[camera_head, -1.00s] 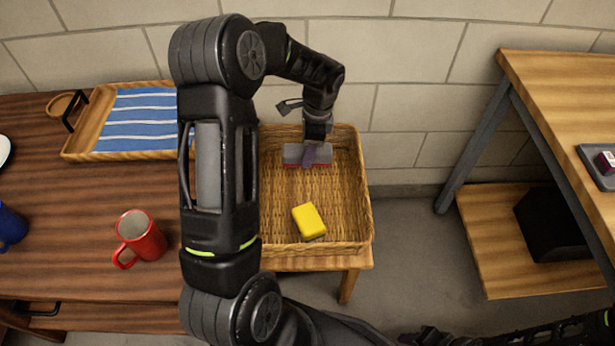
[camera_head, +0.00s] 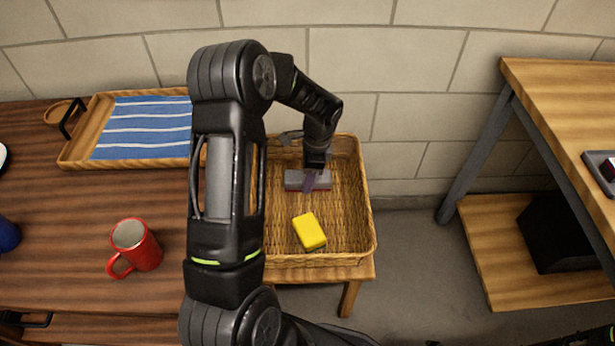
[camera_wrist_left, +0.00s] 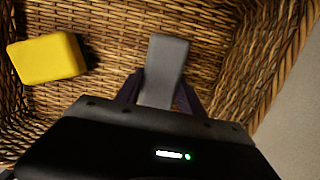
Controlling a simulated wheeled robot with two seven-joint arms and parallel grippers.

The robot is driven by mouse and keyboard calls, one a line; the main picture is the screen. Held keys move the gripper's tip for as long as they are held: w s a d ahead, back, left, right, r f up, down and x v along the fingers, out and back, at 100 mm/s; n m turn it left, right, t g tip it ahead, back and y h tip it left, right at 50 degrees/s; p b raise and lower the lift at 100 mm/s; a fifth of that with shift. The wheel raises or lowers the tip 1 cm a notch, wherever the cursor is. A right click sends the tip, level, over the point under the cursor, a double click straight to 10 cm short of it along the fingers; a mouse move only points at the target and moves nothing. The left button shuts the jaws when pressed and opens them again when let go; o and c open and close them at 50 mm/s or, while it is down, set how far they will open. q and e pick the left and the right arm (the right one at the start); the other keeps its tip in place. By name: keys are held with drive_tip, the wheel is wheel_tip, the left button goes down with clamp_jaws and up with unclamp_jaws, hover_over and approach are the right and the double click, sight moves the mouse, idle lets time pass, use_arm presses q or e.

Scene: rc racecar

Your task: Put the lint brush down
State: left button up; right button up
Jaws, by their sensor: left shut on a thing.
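The lint brush (camera_head: 294,180) is grey with some red at its edge. It is inside the wicker basket (camera_head: 368,215), near the back. My left gripper (camera_head: 312,181) reaches down into the basket and is shut on the brush. In the left wrist view the brush (camera_wrist_left: 165,62) shows as a grey bar between the two fingers (camera_wrist_left: 160,92). I cannot tell whether the brush touches the basket floor. My right gripper is not in view.
A yellow sponge (camera_head: 309,231) lies in the basket, in front of the brush. A red mug (camera_head: 140,247) and a wooden tray (camera_head: 78,148) with a striped blue cloth (camera_head: 140,128) are on the table at left. A wooden shelf unit (camera_head: 560,90) stands at right.

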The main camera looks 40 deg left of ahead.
use_arm(q)
drive_tip(key=shift+f, duration=0.1)
drive_tip(key=o, duration=1.4)
drive_tip(key=r+p, duration=0.1)
drive_tip(key=r, duration=0.3)
drive_tip(key=d+r+p, duration=0.1)
drive_tip(key=r, duration=0.3)
drive_tip(key=w+r+p, duration=0.1)
drive_tip(key=r, duration=0.3)
drive_tip(key=shift+w+d, duration=0.1)
drive_tip(key=shift+d, duration=0.15)
